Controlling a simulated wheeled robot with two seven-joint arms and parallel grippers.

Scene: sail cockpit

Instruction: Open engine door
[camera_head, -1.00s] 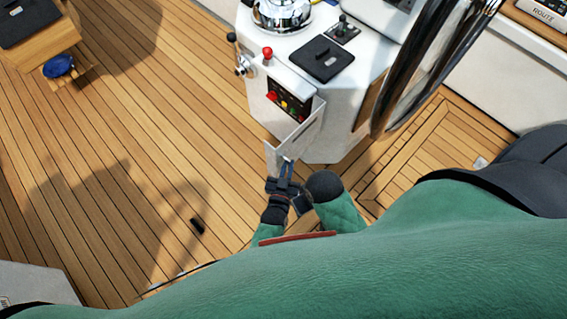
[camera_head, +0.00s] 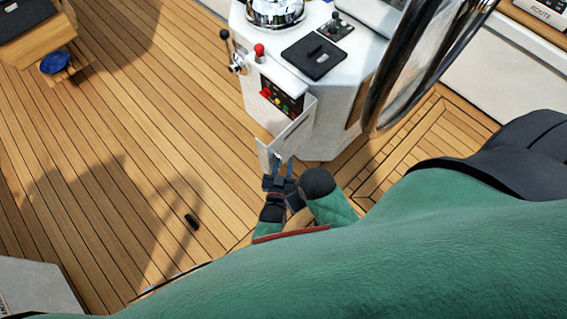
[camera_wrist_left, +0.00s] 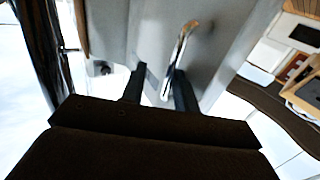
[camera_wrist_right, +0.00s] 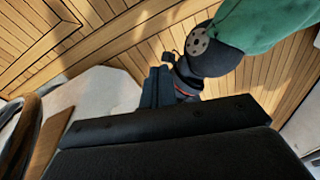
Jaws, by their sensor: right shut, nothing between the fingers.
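The engine door (camera_head: 288,137) is a white panel on the front of the white pedestal. It stands swung out, and a dark panel with coloured buttons (camera_head: 281,101) shows behind it. My left gripper (camera_head: 282,164) is at the door's outer, lower end. In the left wrist view a shiny metal handle (camera_wrist_left: 182,48) on a pale panel reaches down between the left gripper's two dark fingers (camera_wrist_left: 159,84). The fingers are apart, with a gap on the handle's left. My right gripper (camera_wrist_right: 157,76) is shut and empty in its wrist view, near my other arm; I cannot make it out in the head view.
A chrome steering wheel (camera_head: 415,62) stands right of the pedestal (camera_head: 335,120). A lever (camera_head: 230,48) and red knob (camera_head: 259,50) stick out at its left.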

